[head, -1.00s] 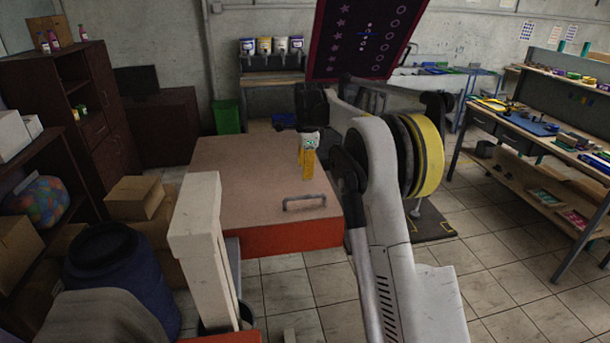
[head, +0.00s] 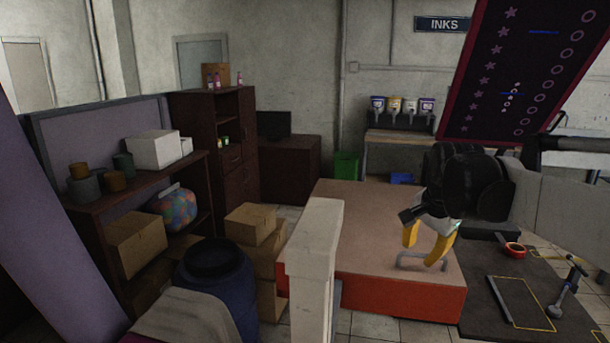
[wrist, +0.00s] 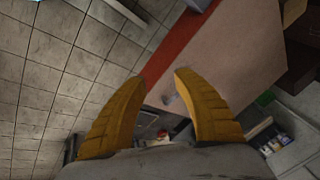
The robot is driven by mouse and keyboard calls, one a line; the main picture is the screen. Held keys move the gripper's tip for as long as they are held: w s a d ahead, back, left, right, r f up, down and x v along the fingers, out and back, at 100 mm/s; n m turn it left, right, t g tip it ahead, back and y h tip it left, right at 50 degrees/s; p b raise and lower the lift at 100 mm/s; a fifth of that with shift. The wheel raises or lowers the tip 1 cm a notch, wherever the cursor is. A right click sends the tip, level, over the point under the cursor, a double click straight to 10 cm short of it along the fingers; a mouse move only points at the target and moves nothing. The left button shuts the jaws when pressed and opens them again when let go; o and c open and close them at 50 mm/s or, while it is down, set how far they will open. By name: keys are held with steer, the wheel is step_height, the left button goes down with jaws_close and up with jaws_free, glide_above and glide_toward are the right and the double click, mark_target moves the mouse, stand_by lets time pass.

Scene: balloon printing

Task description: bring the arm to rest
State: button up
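My gripper (head: 428,246) has two yellow fingers and shows at the right of centre in the head view, with my dark arm links behind it. In the wrist view both fingers (wrist: 158,85) stand apart with a clear gap and nothing between them. The gripper is open and empty. In the head view it appears in front of the red-sided platform (head: 352,235) with a tan top, near its grey handle (head: 408,264). Whether it touches the handle cannot be told from the head view; in the wrist view the platform lies well beyond the fingertips.
A white post (head: 315,260) stands in front of the platform. A blue barrel (head: 215,300) and cardboard boxes (head: 250,224) are at the left. A dark mat (head: 510,300) with a red bowl (head: 514,250) lies at the right.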

steer(key=s+a+f+n+t+b, duration=0.1)
steer(key=s+a+f+n+b, duration=0.1)
steer(key=s+f, duration=0.3)
steer(key=s+a+f+n+b, duration=0.2)
steer(key=s+f+n, duration=0.3)
steer(key=s, duration=0.5)
steer(key=s+a+f+n+t+b, duration=0.1)
steer(key=s+a+f+n+b, duration=0.1)
steer(key=s+f, duration=0.5)
steer(key=shift+s+a+n+t+y+b, duration=0.35)
steer(key=shift+s+n+b, duration=0.35)
steer(key=shift+s+n, duration=0.25)
